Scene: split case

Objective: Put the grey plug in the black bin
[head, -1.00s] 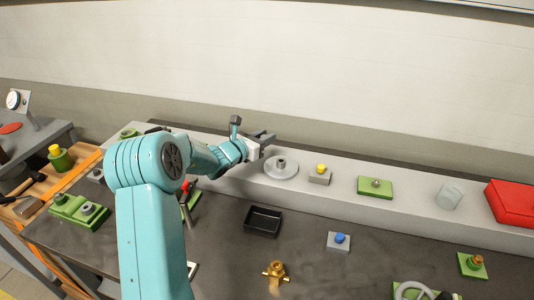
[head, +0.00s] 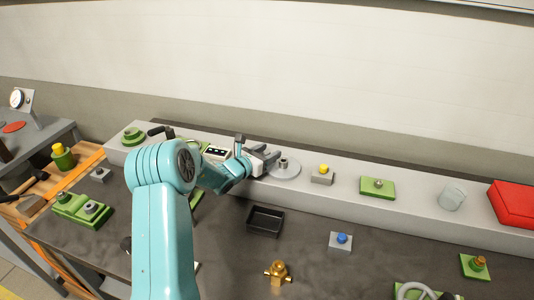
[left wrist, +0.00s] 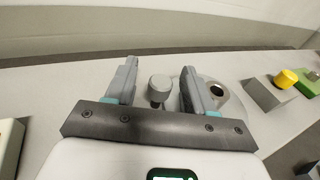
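The grey plug (left wrist: 160,88) is a small round-topped piece on the grey ledge. It stands between the two fingers of my left gripper (left wrist: 160,68) in the left wrist view, with a gap on each side. In the head view the left gripper (head: 270,157) is low over the ledge, just left of a pale round disc (head: 287,172), and I cannot make out the plug there. The black bin (head: 264,231) is an empty shallow tray on the dark bench, in front of the ledge and below the gripper. My right gripper is not in view.
The disc's raised hollow centre (left wrist: 217,90) is close beside the right finger. A yellow-button block (head: 321,178), a green plate (head: 377,190) and a clear cup (head: 452,197) stand farther right. A brass valve (head: 278,274) and blue-button block (head: 341,241) are near the bin.

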